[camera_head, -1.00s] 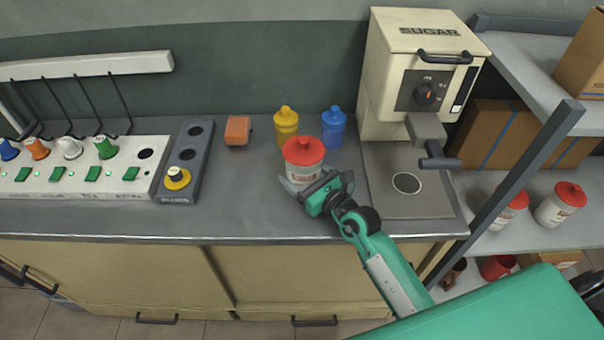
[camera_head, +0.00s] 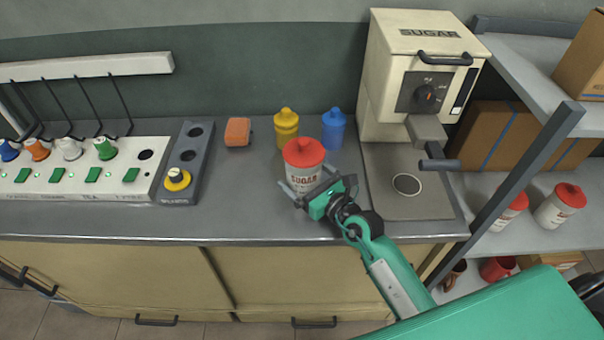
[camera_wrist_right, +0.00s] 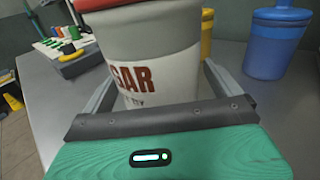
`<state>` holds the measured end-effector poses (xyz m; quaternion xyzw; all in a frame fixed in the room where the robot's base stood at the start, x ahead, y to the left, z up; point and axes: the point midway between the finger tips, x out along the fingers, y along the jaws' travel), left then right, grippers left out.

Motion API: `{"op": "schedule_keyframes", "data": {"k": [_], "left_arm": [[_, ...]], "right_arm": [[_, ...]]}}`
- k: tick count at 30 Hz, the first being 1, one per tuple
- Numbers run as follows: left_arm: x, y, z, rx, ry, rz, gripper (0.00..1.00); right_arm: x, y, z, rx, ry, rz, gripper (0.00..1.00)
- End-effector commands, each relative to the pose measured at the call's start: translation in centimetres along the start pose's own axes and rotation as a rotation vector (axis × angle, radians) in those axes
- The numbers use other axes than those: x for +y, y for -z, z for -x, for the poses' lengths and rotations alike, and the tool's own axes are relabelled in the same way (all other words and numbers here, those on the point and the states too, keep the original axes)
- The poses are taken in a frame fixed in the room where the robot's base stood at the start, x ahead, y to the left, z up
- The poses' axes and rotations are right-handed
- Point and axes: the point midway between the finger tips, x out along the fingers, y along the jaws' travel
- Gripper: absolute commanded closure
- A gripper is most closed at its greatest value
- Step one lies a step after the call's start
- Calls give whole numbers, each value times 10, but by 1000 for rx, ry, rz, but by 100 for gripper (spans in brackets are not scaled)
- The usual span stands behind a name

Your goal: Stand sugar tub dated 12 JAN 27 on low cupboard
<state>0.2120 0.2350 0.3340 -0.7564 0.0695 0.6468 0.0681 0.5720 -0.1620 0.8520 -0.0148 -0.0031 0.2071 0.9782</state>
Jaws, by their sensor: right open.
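A white sugar tub (camera_head: 304,176) with a red lid and a "SUGAR" label stands upright on the grey counter top (camera_head: 250,215) of the low cupboard. No date on it is readable. My right gripper (camera_head: 309,189) is at the tub's front, with its open fingers on either side of it; the tub also shows between the fingers in the right wrist view (camera_wrist_right: 150,55). I cannot tell if the fingers touch it. Two more red-lidded tubs stand on the right shelf, one nearer the post (camera_head: 510,208) and one farther right (camera_head: 559,205). My left gripper is not in view.
A yellow canister (camera_head: 286,128) and a blue canister (camera_head: 334,128) stand just behind the tub. An orange block (camera_head: 237,132) lies left of them. The sugar machine (camera_head: 418,80) stands to the right. The counter front-left of the tub is clear.

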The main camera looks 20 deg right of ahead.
Motion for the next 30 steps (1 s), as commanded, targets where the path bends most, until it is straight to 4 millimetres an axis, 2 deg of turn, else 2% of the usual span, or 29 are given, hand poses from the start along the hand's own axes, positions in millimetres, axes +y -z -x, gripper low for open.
{"op": "schedule_keyframes", "data": {"k": [4,8,15,21,30], "left_arm": [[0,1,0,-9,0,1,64],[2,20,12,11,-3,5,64],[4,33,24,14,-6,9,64],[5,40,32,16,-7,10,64],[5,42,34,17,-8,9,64]], "right_arm": [[0,3,28,4,0,0,4],[0,3,53,4,0,1,4],[0,2,92,3,0,1,4],[0,2,108,3,-1,1,4],[0,0,111,1,0,1,4]]}}
